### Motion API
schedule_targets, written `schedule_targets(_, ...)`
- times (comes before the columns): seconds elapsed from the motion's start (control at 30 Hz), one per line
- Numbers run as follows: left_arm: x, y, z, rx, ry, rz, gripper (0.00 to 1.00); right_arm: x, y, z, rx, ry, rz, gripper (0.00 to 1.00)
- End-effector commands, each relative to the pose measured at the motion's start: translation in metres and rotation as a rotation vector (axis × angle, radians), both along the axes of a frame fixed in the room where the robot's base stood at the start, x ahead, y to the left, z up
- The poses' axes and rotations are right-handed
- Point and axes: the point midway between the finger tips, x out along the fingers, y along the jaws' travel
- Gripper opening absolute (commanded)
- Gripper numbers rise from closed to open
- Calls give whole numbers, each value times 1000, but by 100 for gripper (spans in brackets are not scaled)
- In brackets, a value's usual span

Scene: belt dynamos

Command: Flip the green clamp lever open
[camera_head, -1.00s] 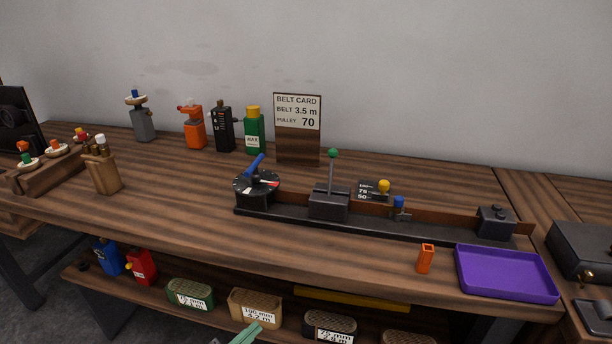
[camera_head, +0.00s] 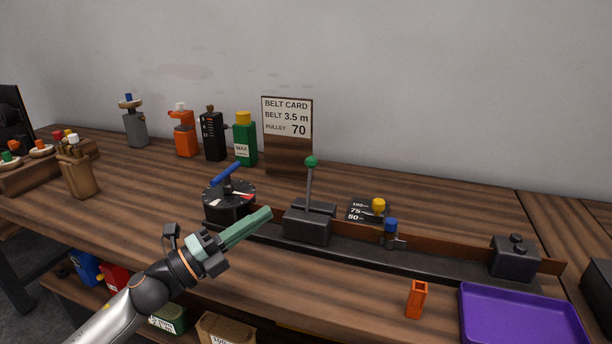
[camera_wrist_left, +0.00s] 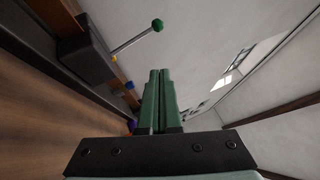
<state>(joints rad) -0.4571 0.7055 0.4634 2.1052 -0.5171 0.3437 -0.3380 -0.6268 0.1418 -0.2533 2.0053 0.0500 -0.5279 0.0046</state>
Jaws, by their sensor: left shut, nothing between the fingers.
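The clamp lever (camera_head: 309,185) is a thin grey rod with a green ball on top, standing nearly upright from a dark block (camera_head: 306,225) on the long black rail. My left gripper (camera_head: 268,212) is shut and empty, in front and to the left of the lever, apart from it, with its green fingers pointing right and up. In the left wrist view the lever (camera_wrist_left: 135,38) shows at the upper left, and the shut fingers (camera_wrist_left: 159,75) are in the middle. My right gripper is not in view.
A black dial with a blue handle (camera_head: 227,175) stands left of the lever. A blue-knobbed slider (camera_head: 391,228) and an end block (camera_head: 514,258) are to the right. An orange holder (camera_head: 416,299) and purple tray (camera_head: 523,288) are near the front. The belt card (camera_head: 287,125) stands behind.

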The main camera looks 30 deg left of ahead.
Motion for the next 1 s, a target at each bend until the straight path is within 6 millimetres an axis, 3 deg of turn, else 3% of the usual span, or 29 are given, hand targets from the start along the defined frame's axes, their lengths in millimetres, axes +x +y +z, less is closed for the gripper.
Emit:
schedule_targets(0.6, 79, -32, 29, 1, -3, 1, 0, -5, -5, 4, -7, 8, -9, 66)
schedule_targets(1.0, 111, -16, 39, 0, 1, 2, 0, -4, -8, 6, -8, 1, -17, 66)
